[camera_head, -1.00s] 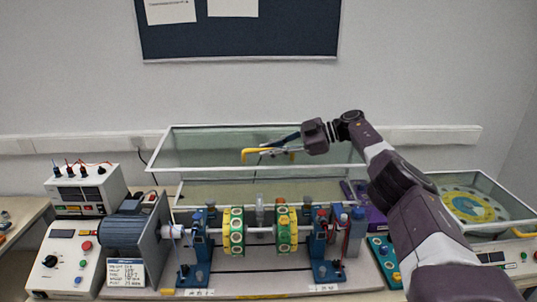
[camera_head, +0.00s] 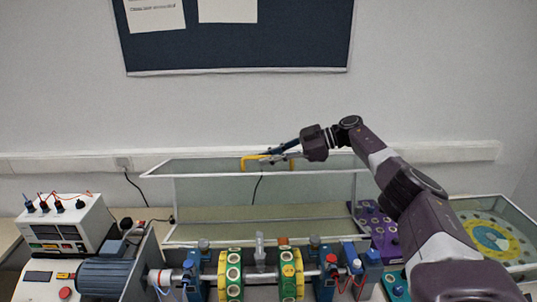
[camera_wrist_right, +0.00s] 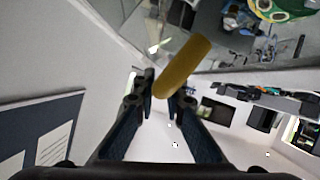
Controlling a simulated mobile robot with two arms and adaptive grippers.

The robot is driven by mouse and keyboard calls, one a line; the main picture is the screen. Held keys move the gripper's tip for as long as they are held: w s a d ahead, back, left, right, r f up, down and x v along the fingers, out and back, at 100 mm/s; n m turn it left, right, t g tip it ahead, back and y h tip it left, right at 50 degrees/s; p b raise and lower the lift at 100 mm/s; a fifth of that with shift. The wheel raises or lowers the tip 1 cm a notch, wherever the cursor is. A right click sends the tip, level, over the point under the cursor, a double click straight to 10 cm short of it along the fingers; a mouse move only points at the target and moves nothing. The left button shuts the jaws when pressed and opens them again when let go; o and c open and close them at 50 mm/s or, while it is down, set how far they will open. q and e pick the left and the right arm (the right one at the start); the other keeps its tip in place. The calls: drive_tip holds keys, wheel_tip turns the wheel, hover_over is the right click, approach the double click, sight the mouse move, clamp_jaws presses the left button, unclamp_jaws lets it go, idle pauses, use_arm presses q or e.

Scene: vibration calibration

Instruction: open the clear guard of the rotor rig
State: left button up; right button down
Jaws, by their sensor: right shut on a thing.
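The clear guard (camera_head: 215,187) is a transparent box with pale edges. In the head view it stands raised and tilted back behind the rotor shaft, which is uncovered. Its yellow handle (camera_head: 247,163) is at the upper front. My right gripper (camera_head: 274,157) is shut on this handle, reaching it from the right. In the right wrist view the handle (camera_wrist_right: 184,66) lies between the fingertips (camera_wrist_right: 160,92). The rotor rig has green and yellow discs (camera_head: 231,274) on a shaft between blue supports (camera_head: 325,270). My left gripper is out of view.
A grey motor (camera_head: 103,275) and a meter box (camera_head: 66,232) stand at the left. A purple block (camera_head: 377,231) and a second clear-covered rig (camera_head: 490,236) are at the right. The wall and its board (camera_head: 235,45) are behind.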

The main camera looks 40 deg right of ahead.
drive_tip(key=shift+s+a+f, duration=0.15)
drive_tip(key=shift+s+f, duration=0.1)
drive_tip(key=shift+f, duration=0.1)
drive_tip(key=c, duration=2.4)
unclamp_jaws()
drive_tip(key=o, duration=0.4)
drive_tip(key=shift+w, duration=0.15)
drive_tip(key=shift+r, duration=0.15)
wheel_tip(320, 180, up, 4)
hover_over(304, 169)
drive_tip(key=shift+w+a+r, duration=0.1)
drive_tip(key=shift+w, duration=0.05)
drive_tip(key=shift+s, duration=0.25)
